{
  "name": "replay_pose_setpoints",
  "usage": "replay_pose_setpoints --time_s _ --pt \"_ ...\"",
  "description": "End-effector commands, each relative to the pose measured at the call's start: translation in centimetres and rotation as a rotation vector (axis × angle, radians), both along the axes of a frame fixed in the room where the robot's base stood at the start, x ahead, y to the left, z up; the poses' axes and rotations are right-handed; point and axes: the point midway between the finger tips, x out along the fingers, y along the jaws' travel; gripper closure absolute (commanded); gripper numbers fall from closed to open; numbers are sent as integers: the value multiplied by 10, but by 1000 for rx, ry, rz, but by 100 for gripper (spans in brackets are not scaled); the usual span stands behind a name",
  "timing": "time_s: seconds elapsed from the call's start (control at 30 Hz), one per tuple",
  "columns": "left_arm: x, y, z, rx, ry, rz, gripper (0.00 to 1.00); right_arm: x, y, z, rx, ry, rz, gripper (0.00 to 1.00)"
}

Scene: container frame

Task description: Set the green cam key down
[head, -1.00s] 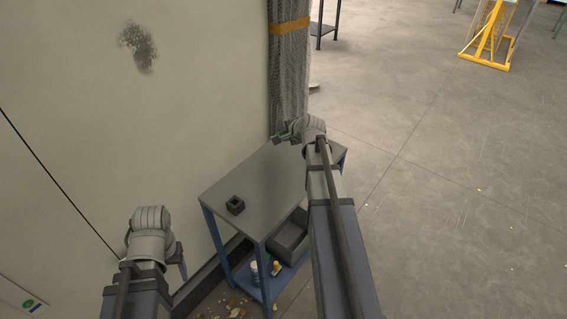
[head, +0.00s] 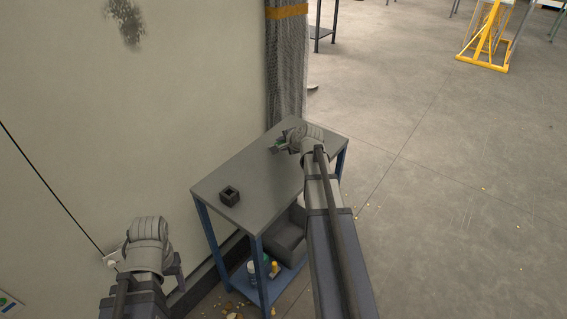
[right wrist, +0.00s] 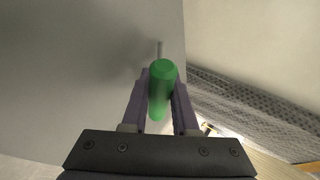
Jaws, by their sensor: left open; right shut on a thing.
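The green cam key (right wrist: 160,88) is between the fingers of my right gripper (right wrist: 160,100) in the right wrist view. Its thin grey shaft points away from the gripper, over a grey surface. In the head view my right gripper (head: 279,146) is over the far end of the grey tabletop (head: 255,170), with a little green showing. I cannot tell whether the key touches the top. My left gripper (head: 178,268) is at the lower left, away from the table and mostly hidden by its wrist. It is open.
A small dark square holder (head: 229,196) stands on the table's near left part. A grey bin (head: 288,238) and small bottles (head: 273,268) are on the blue lower shelf. A mesh-wrapped post (head: 287,65) stands just behind the table, beside the pale wall (head: 180,90).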

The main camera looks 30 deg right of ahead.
Motion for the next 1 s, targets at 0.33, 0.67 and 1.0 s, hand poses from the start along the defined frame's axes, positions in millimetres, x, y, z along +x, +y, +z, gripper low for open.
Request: replay_pose_setpoints --time_s 0.33,0.67,1.0 --pt "0 0 -5 0 0 0 39 0 0 -5 0 0 0 100" --pt "0 0 -5 0 0 0 39 0 0 -5 0 0 0 53" --pt "0 0 0 0 0 0 39 -4 0 0 0 0 0 53"
